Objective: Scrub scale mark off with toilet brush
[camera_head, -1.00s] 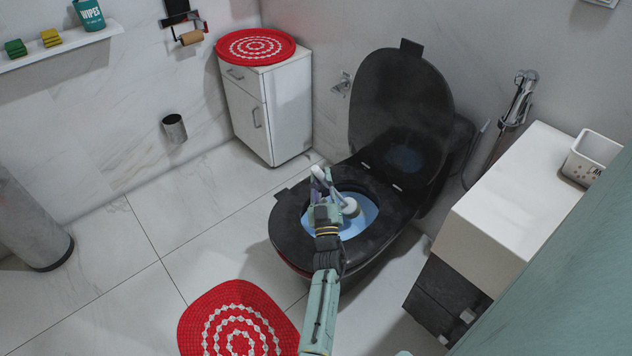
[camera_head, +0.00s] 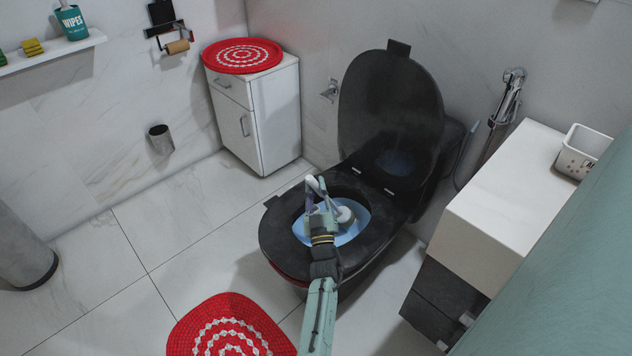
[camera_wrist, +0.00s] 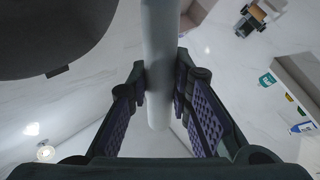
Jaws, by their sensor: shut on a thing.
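The black toilet (camera_head: 385,215) stands at centre with its lid (camera_head: 392,105) raised and its seat down around a pale blue bowl (camera_head: 352,228). My gripper (camera_head: 318,205) is over the bowl's left part, shut on the toilet brush's white handle (camera_head: 316,185). The round white brush head (camera_head: 345,215) shows just right of the gripper, over or in the bowl; I cannot tell if it touches the bowl. In the wrist view the handle (camera_wrist: 160,60) runs between the two purple-padded fingers. No scale mark can be made out; the gripper and brush cover part of the bowl.
A white cabinet (camera_head: 257,120) with a red mat (camera_head: 242,55) stands behind left. A pale counter (camera_head: 510,190) stands close on the right. A red rug (camera_head: 228,325) lies on the floor in front. A metal holder (camera_head: 160,139) hangs on the left wall.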

